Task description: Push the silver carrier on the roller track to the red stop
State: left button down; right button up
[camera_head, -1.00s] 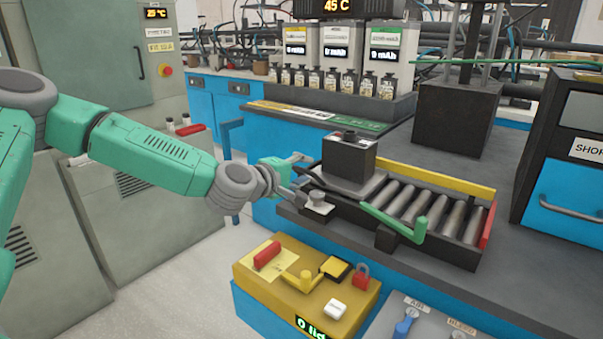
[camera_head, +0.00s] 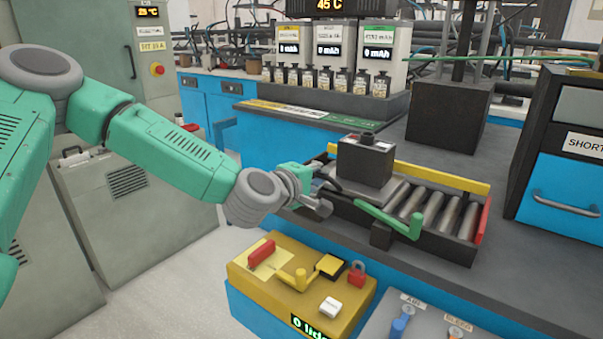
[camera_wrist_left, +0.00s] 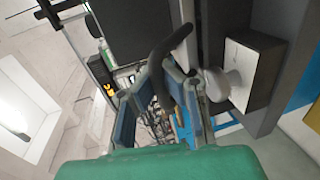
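The silver carrier (camera_head: 385,190) is a flat plate on the roller track (camera_head: 425,215), bearing a black box (camera_head: 365,161). It sits left of the middle, with bare rollers between it and the red stop (camera_head: 482,222) at the track's right end. My left gripper (camera_head: 318,192) is at the carrier's left side, close to its dark handle. In the left wrist view, the dark curved handle (camera_wrist_left: 170,45) reaches in at the fingertips (camera_wrist_left: 165,78); whether the fingers are closed on it is unclear. My right gripper is out of view.
A green lever (camera_head: 390,218) reaches along the track's front side. A yellow rail (camera_head: 440,178) runs along the back. A yellow box (camera_head: 300,285) with a red padlock (camera_head: 356,274) stands in front. A black cabinet (camera_head: 565,150) stands at the right.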

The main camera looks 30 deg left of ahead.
aim_at(399, 224)
pick_arm(q)
jog(key=d, duration=0.6)
jog(key=s+d, duration=0.1)
jog(key=d, duration=1.1)
jog(key=shift+s+f, duration=0.4)
jog(key=c, duration=2.2)
grip_release()
jog(key=o, duration=0.6)
jog(key=shift+r, duration=0.2)
jog(key=v, duration=1.1)
jog(key=shift+s+a, duration=0.2)
jog(key=shift+s, duration=0.2)
